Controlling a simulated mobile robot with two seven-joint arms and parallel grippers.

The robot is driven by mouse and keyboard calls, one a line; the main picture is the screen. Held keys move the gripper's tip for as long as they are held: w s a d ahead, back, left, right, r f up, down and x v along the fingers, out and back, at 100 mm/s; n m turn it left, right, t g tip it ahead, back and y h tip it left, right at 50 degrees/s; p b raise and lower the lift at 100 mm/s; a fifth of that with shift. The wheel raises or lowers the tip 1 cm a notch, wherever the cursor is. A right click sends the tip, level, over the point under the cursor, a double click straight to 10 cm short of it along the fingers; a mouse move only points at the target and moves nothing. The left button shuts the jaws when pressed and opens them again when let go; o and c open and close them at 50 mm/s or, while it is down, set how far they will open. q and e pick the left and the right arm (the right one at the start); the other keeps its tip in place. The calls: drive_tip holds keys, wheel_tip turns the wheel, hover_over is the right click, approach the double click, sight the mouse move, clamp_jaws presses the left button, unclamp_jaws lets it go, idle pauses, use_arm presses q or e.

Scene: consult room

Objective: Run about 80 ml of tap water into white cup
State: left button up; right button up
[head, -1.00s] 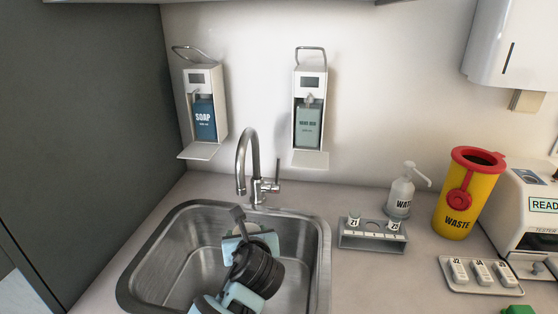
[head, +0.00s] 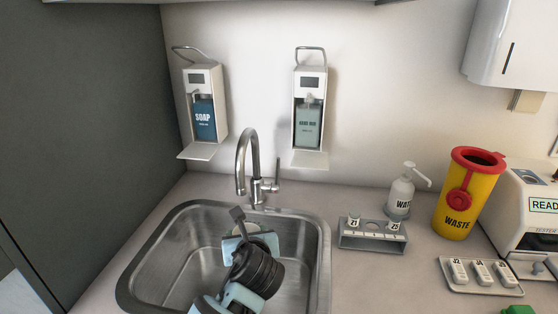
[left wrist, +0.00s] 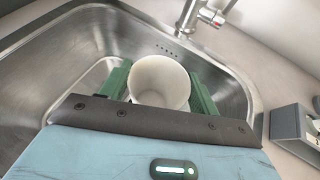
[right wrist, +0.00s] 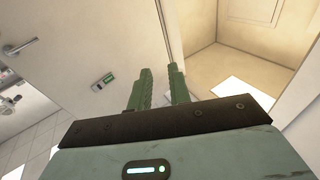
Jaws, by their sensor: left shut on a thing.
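The white cup (left wrist: 160,82) is held upright or nearly so between the green fingers of my left gripper (left wrist: 160,88), inside the sink; its inside looks empty from here. In the head view my left gripper (head: 250,240) is low in the sink below the tap, and my own wrist hides most of the cup. The steel tap (head: 249,160) has a curved spout and a side lever (head: 277,172). It also shows in the left wrist view (left wrist: 212,14), just beyond the cup. No water stream shows. My right gripper (right wrist: 160,80) is empty, fingers slightly apart, away from the sink.
The steel sink (head: 318,262) fills the lower middle. A grey rack (head: 373,241), pump bottle (head: 400,192), yellow waste bin (head: 458,200) and tray (head: 480,287) stand right. Soap (head: 204,115) and hand-rub (head: 309,120) dispensers hang behind. The right wrist view shows a door (right wrist: 100,50).

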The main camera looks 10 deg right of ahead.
wheel_tip(320, 180, up, 12)
drive_tip(key=m+g+h, duration=0.3)
drive_tip(key=w+a+r+n+t+h, duration=0.1)
drive_tip(key=w+a+r+n, duration=0.45)
drive_tip(key=w+a, duration=0.45)
drive_tip(key=w+a+r+n+t+h, duration=0.2)
drive_tip(key=w+a+r+n, duration=0.5)
drive_tip(key=a, duration=0.5)
drive_tip(key=w+a+r+n+t+h, duration=0.1)
drive_tip(key=w+a+r+n, duration=0.3)
drive_tip(key=w+a, duration=0.6)
drive_tip(key=w+a+f+m+t+y, duration=0.1)
drive_tip(key=w+a+f+t+y, duration=0.15)
drive_tip(key=w+a, duration=0.45)
drive_tip(key=w+a+f+m+t+y, duration=0.1)
drive_tip(key=w+a+f+t+y, duration=0.1)
drive_tip(key=w+a+t, duration=0.3)
drive_tip(key=n+t+y, duration=0.2)
drive_tip(key=n+y, duration=0.1)
drive_tip(key=y, duration=1.8)
approach(279, 159)
drive_tip(key=shift+h, duration=0.25)
drive_tip(key=shift+a+x, duration=0.1)
drive_tip(key=shift+x, duration=1.9)
drive_tip(key=shift+a+x, duration=0.15)
drive_tip(key=shift+x, duration=1.85)
